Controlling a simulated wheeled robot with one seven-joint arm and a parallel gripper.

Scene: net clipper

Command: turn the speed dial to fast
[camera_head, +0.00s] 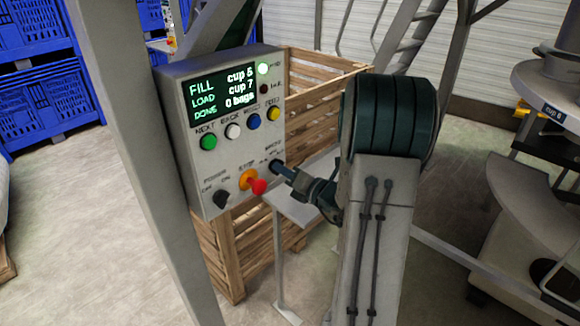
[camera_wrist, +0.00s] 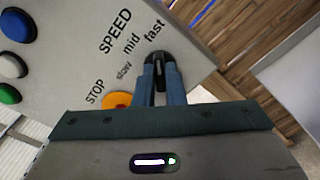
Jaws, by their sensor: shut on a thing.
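The speed dial (camera_wrist: 159,62) is a black knob under the SPEED label on the light grey control box (camera_head: 178,105). The words slow, mid and fast are printed around it. My gripper (camera_wrist: 160,90) reaches the dial with its two blue fingers and is shut on it. In the head view my gripper (camera_head: 283,171) meets the lower right of the panel, and the dial is mostly hidden behind the fingers. In the wrist view the dial's pale mark is partly visible between the fingertips; its exact setting is hard to read.
A red stop knob (camera_head: 258,187) on an orange base sits just left of my gripper. A black power switch (camera_head: 222,198) is farther left. Several coloured buttons and a lit display (camera_head: 222,94) are above. A wooden crate (camera_head: 325,110) stands behind the box.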

